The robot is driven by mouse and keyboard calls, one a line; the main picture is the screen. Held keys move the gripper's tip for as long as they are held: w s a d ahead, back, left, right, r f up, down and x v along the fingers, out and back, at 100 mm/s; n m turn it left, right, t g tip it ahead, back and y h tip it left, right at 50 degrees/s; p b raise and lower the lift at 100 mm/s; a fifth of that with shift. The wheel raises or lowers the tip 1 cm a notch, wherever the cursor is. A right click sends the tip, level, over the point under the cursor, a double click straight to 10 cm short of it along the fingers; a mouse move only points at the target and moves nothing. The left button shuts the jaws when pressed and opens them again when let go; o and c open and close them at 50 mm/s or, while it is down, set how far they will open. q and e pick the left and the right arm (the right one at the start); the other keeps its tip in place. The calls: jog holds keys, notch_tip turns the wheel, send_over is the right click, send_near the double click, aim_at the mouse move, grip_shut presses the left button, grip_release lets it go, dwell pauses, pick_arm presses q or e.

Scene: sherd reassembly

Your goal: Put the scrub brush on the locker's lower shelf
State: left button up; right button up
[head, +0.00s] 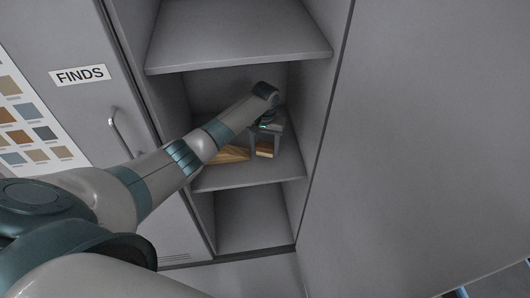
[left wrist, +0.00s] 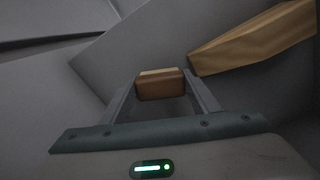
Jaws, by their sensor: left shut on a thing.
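My left gripper (head: 264,152) reaches into the open locker, between the upper shelf (head: 240,50) and the lower shelf (head: 255,174). It points down and is shut on a small brown block with a paler layer, which I take to be the scrub brush (head: 265,149). In the left wrist view the brush (left wrist: 160,88) sits between the fingertips of the left gripper (left wrist: 162,92). The brush is over the lower shelf, close to its surface; I cannot tell if it touches. Most of the brush is hidden by the fingers. My right gripper is out of view.
A longer pale wooden piece (head: 230,154) lies on the same shelf, left of the brush; it also shows in the left wrist view (left wrist: 255,38). Locker side walls stand close on both sides. An open bay (head: 250,215) lies below. A door with a handle (head: 117,132) is at left.

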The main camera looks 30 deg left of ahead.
aim_at(265, 146)
pick_arm(q)
jog(key=shift+f+b, duration=0.4)
jog(key=shift+f, duration=0.3)
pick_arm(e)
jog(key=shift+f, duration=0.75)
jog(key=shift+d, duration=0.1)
pick_arm(q)
jog(key=shift+f, duration=0.15)
jog(key=o, duration=1.1)
jog(key=shift+c, duration=0.2)
jog(key=shift+r, duration=0.3)
notch_tip(265, 146, up, 12)
jog(key=p, duration=1.3)
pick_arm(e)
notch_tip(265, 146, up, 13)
